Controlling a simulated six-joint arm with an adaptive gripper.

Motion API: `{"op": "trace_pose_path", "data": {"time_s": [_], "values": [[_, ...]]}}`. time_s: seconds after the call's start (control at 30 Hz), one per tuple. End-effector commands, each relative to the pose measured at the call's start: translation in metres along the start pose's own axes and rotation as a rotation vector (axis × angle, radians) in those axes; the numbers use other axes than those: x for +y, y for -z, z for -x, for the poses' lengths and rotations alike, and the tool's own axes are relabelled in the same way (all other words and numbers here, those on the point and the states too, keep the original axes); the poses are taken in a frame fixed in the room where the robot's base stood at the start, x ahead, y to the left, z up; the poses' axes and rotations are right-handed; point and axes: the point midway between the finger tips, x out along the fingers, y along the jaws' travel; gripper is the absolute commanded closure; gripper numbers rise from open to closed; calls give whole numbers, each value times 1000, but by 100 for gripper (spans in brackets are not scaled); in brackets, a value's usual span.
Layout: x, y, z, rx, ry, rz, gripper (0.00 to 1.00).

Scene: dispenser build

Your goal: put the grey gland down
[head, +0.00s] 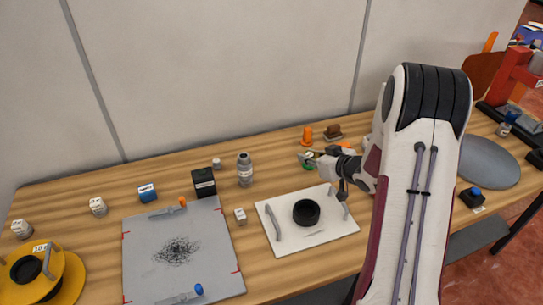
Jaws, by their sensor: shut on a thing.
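I cannot tell how far the held piece is above the surface. The plate carries a black ring (306,222) and a handle on each side.
A grey mat (140,250) with a dark scribble lies left. Bottle (245,172), black box (203,182) and small white boxes stand behind and beside it. An orange part (307,135) and green item (308,163) lie near my wrist. A yellow spool (70,285) is front left.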

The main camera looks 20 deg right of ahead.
Motion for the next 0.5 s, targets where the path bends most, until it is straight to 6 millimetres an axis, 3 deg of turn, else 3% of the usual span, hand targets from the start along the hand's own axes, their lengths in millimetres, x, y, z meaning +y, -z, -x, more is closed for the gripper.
{"op": "trace_pose_path", "data": {"time_s": [0.5], "values": [[-58, 60, -105, 1, 12, 8, 93]]}}
